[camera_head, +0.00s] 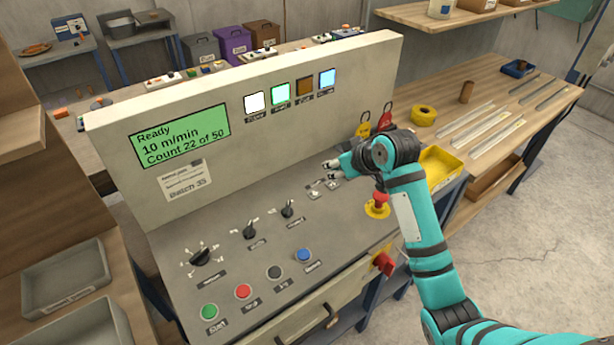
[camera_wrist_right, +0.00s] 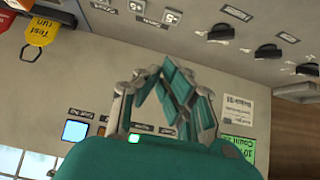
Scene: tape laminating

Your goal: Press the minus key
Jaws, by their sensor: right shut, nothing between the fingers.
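Two small pale keys sit side by side on the sloped grey console, a left key (camera_head: 315,189) and a right key (camera_head: 333,182). Both also show at the top of the right wrist view, the left one (camera_wrist_right: 171,17) and the right one (camera_wrist_right: 137,5). Their marks are too small for me to tell which is the minus key. My right gripper (camera_head: 331,167) is shut and empty, just behind and above the keys in the head view. It also shows in the right wrist view (camera_wrist_right: 152,73). My left gripper is not in view.
The console's green screen (camera_head: 180,137) reads "Ready, 10 m/min, Count 22 of 50". Black knobs (camera_head: 288,210) and coloured buttons (camera_head: 243,291) lie left of the keys. A red-topped stop button (camera_head: 380,198) stands right of them, near my right arm. Red and yellow tags hang behind.

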